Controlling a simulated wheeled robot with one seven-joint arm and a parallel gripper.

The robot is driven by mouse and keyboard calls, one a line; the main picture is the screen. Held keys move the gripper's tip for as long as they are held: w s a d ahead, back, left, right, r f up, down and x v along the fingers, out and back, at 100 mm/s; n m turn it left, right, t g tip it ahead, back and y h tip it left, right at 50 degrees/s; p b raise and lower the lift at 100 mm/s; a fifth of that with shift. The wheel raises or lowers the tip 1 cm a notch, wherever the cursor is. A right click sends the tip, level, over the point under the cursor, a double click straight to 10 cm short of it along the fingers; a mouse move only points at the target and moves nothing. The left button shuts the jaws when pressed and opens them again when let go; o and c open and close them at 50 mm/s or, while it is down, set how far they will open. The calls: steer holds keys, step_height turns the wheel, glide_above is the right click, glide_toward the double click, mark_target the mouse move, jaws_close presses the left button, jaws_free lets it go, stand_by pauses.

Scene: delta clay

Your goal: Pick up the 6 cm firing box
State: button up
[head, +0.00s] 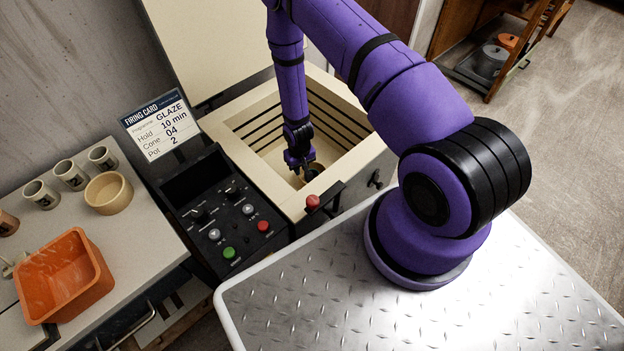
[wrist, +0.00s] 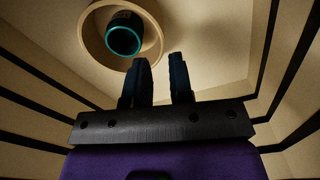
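My gripper (wrist: 160,62) reaches down inside the open kiln; its two dark fingers are apart with nothing between them. In the wrist view, a round tan box (wrist: 93,36) stands on the kiln floor beyond the fingertips, up and left of them. A dark pot with a teal rim (wrist: 123,40) is inside it. The fingers look apart from both. In the head view my gripper (head: 299,163) largely hides that box. Another round tan box (head: 108,208), empty, stands on the bench at left. No size marking shows, so I cannot tell which box is the 6 cm one.
The kiln's walls (head: 222,131) surround my gripper closely. A control panel (head: 225,215) and a firing card (head: 158,125) stand left of the kiln. Several cups (head: 70,175) and an orange bin (head: 65,278) are on the bench.

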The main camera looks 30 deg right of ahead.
mark_target(301, 180)
steer(key=shift+w+f, duration=0.1)
steer(key=shift+f, duration=4)
jaws_close()
